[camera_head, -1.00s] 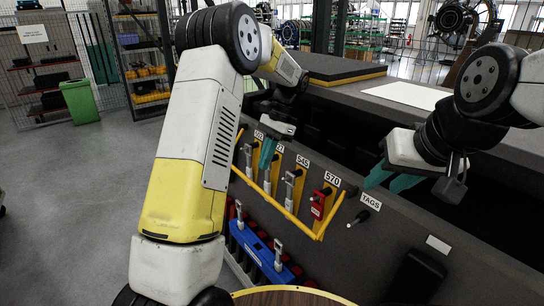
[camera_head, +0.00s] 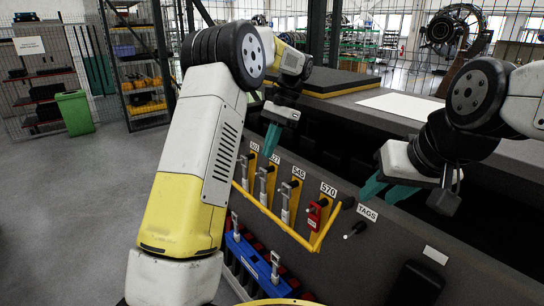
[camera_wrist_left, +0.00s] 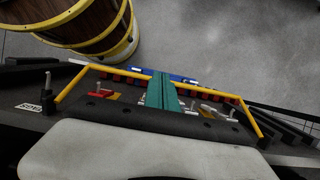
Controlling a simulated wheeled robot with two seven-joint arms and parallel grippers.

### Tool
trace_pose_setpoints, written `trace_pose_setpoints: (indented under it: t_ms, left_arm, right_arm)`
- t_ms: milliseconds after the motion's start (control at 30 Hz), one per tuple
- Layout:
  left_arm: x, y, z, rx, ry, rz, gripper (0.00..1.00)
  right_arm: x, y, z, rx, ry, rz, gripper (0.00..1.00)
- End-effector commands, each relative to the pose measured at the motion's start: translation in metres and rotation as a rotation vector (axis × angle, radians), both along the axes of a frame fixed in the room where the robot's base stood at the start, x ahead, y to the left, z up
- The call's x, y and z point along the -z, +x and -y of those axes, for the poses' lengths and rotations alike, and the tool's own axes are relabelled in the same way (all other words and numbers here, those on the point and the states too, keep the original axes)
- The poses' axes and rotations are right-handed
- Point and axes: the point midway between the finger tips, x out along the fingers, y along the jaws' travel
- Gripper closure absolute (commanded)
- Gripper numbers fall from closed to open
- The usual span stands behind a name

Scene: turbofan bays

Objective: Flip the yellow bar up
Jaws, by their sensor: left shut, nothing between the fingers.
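The yellow bar (camera_head: 272,220) is hinged on the dark panel and hangs low, crossing in front of several handles. In the left wrist view the bar (camera_wrist_left: 82,82) frames the row of handles, and my fingers overlap its long side. My left gripper (camera_head: 270,141) is shut and empty, above the bar near the labels at the panel's top edge. It also shows in the left wrist view (camera_wrist_left: 162,92). Whether it touches anything is unclear. My right gripper (camera_head: 385,188) has its teal fingers apart, right of the bar and above the TAGS label.
A red tag (camera_head: 314,216) hangs at the 570 handle. A blue rack (camera_head: 248,256) sits below the bar. A TAGS peg (camera_head: 355,230) sticks out to the right. Grey floor is open at left.

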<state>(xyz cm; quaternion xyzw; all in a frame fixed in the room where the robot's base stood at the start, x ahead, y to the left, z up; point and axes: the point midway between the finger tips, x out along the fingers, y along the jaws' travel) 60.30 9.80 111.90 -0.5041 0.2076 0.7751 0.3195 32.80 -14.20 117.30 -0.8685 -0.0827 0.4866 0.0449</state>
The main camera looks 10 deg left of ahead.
Motion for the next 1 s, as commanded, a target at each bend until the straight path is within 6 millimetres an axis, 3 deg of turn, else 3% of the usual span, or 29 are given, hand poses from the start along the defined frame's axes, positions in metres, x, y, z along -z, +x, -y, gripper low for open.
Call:
trace_pose_setpoints:
  t_ms: [333,467,800,1000]
  left_arm:
    - [0.0,0.0,0.0,0.001,-0.003,0.001,1.0]
    - [0.01,0.001,-0.001,0.007,-0.032,0.022,1.0]
    - [0.079,-0.002,0.001,0.027,-0.25,0.21,1.0]
    - [0.105,-0.008,0.005,0.013,-0.347,0.325,1.0]
  right_arm:
    - [0.0,0.0,0.0,0.0,0.0,0.0,0.64]
    - [0.0,0.0,0.0,0.0,0.0,0.0,0.64]
    - [0.0,0.0,0.0,0.0,0.0,0.0,0.64]
    - [0.0,0.0,0.0,0.0,0.0,0.0,0.64]
